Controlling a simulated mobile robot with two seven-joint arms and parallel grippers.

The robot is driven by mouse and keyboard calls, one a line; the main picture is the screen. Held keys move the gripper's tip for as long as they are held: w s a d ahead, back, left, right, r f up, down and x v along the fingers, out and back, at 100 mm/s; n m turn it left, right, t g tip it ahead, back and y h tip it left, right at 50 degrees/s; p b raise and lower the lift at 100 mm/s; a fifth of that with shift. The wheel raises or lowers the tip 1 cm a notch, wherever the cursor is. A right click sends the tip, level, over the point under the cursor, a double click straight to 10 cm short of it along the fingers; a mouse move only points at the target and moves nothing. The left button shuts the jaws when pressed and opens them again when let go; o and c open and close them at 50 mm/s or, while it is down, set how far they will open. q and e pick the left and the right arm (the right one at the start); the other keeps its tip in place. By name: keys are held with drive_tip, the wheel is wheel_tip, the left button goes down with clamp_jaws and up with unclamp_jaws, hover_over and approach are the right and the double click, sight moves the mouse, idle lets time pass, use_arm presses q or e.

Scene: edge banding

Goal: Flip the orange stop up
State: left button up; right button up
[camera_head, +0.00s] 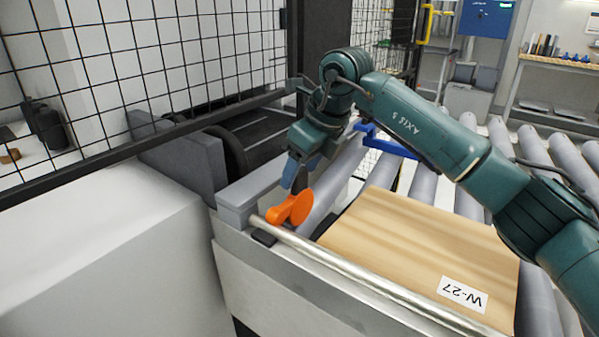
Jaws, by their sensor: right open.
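The orange stop (290,208) sits near the left end of the metal rail (360,272), at the front corner of the roller conveyor. It has a rounded disc and a short arm pointing left, lying low over the rail. My right gripper (295,180), on the green arm from the right, is open, with its fingers pointing down just above and behind the stop. Its fingertips overlap the stop's upper edge in this view, so I cannot tell whether they touch. My left gripper is not in view.
A wooden panel labelled W-27 (420,246) lies on the rollers (431,184) right of the stop. A blue bracket (388,144) is behind it. A black mesh fence (170,60) and a white machine housing (100,240) stand at left.

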drive_tip(key=shift+x, duration=0.85)
clamp_jaws()
